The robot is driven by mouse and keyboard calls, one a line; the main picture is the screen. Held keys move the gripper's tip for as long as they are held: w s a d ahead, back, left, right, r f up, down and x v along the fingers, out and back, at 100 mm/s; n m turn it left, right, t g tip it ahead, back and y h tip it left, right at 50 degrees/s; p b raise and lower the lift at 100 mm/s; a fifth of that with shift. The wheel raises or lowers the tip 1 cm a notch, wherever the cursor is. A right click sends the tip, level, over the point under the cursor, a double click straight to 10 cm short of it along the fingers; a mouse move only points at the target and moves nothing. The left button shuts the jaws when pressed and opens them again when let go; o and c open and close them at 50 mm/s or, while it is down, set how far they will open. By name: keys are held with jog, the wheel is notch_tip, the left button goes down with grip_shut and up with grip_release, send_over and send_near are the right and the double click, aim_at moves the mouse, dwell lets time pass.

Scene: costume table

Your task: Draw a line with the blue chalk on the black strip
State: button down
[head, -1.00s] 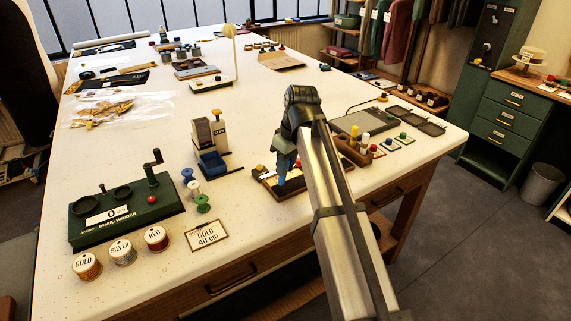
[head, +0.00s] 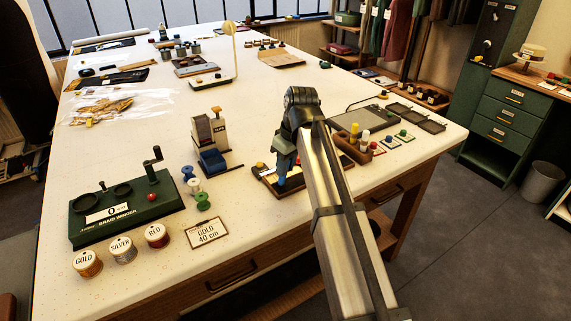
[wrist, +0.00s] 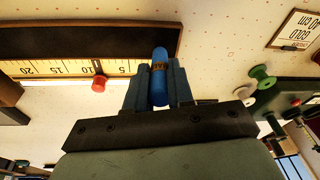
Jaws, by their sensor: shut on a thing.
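My gripper (wrist: 160,88) is shut on the blue chalk (wrist: 159,76), which sticks out between the fingers. In the head view the chalk (head: 282,183) points down at the wooden board (head: 262,186), partly hidden behind my arm. In the wrist view the black strip (wrist: 90,40) runs across the top left inside a wooden frame. The chalk's tip overlaps the strip's right end; I cannot tell whether it touches. A ruler scale (wrist: 60,69) runs along the strip, with a red knob (wrist: 99,84) beside it. I see no clear line on the strip.
A wooden block with several coloured pegs (head: 353,146) stands right of my arm. A blue and cream device (head: 211,142), spools (head: 203,201), a gold label card (head: 206,232) and a green braid winder (head: 125,205) stand to the left. White table shows between them.

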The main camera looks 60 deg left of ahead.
jog(key=shift+w, duration=0.2)
jog(key=shift+w, duration=0.75)
jog(key=shift+w, duration=0.15)
dwell(0.3)
jog(key=shift+w+f, duration=0.15)
jog(key=shift+w, duration=0.75)
jog(key=shift+w, duration=0.1)
jog(key=shift+w, duration=0.2)
jog(key=shift+w, duration=0.85)
jog(key=shift+w, duration=0.5)
jog(key=shift+w, duration=0.35)
